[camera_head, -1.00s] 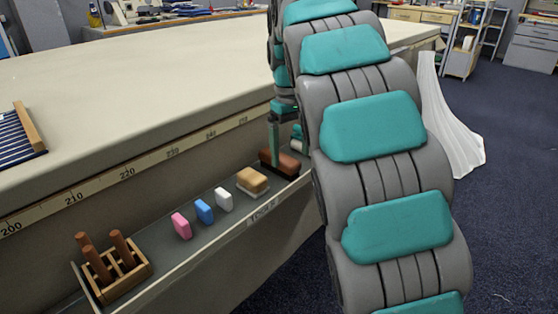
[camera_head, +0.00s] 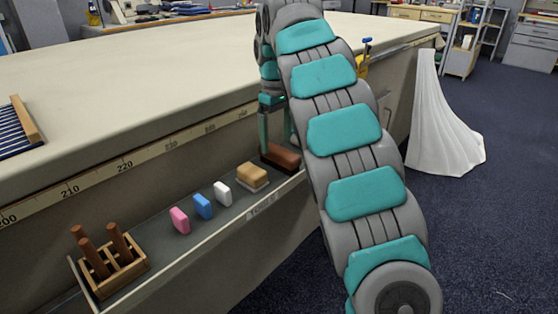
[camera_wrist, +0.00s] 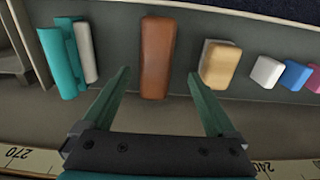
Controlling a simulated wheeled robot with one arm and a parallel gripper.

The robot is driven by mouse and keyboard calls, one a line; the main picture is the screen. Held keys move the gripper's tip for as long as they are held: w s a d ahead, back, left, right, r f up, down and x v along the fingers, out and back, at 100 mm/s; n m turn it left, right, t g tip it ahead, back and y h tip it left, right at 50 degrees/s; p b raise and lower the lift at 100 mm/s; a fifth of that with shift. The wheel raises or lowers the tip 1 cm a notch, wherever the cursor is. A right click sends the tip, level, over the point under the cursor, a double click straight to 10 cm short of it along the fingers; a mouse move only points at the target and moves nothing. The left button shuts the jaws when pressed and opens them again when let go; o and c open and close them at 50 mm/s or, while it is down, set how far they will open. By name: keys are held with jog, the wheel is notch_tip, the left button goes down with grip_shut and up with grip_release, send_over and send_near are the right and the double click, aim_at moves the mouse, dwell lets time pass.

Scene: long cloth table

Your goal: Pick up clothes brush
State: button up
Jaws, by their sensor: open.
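A long reddish-brown block, which looks like the clothes brush (camera_head: 283,156), lies in the narrow tray on the table's side, near the tray's right end. It also shows upright in the middle of the wrist view (camera_wrist: 157,50). My gripper (camera_head: 277,142) is open and points down at it. In the wrist view my gripper (camera_wrist: 159,76) has one finger on each side of the brush's near end, with gaps on both sides. How far the fingertips are above the tray is hard to tell. My gripper partly hides the brush in the head view.
A tan block on a pale base (camera_head: 252,175) lies beside the brush. White (camera_head: 222,194), blue (camera_head: 203,206) and pink (camera_head: 180,220) blocks follow. A wooden rack (camera_head: 112,270) stands at the left end. Teal and white rolls (camera_wrist: 63,60) lie on the brush's other side.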

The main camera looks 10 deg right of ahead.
aim_at(279, 150)
jog(key=f, duration=0.3)
jog(key=shift+d+f, duration=0.25)
jog(key=shift+d, duration=0.15)
jog(key=shift+f, duration=0.6)
grip_shut()
jog(key=shift+r, duration=0.1)
